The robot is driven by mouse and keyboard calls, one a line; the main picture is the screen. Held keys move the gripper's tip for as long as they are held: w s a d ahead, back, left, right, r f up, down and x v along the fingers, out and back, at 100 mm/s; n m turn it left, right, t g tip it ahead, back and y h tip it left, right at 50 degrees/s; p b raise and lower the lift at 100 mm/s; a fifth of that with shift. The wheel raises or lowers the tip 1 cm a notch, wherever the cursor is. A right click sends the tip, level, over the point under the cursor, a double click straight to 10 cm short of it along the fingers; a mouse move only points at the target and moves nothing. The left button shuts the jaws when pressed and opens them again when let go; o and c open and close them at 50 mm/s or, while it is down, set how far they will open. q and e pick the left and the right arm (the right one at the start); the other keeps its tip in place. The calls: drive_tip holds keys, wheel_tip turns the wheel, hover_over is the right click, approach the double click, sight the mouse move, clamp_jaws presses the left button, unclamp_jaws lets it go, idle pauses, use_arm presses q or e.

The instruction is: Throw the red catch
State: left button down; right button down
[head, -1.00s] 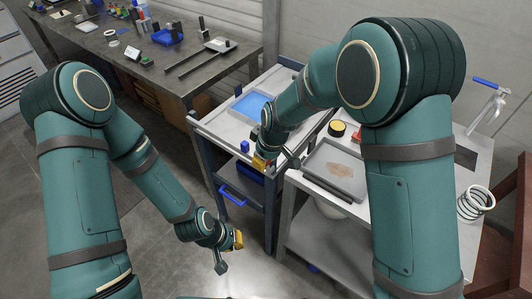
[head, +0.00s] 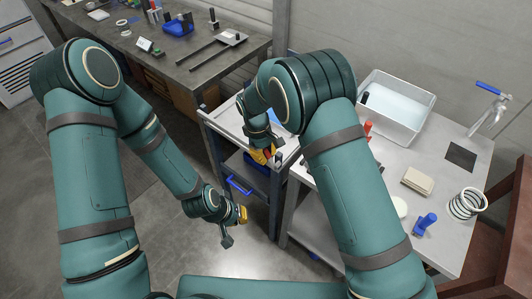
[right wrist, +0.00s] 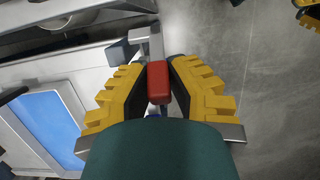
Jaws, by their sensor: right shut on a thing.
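The red catch (right wrist: 158,82) is a small red block and shows between the yellow toothed fingers in the right wrist view. My right gripper (right wrist: 159,90) is shut on it. A grey metal bar and bracket (right wrist: 140,45) lie just beyond the catch.
A blue panel (right wrist: 48,118) lies in the trolley top. A dark workbench (head: 215,65) stands behind. The floor at front left is clear.

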drive_tip(key=shift+s+f, duration=0.1)
drive_tip(key=shift+f, duration=0.05)
drive_tip(key=c, duration=0.9)
unclamp_jaws()
drive_tip(key=shift+r, duration=0.2)
drive_tip(key=v, duration=1.1)
drive_tip(key=shift+r, duration=0.4)
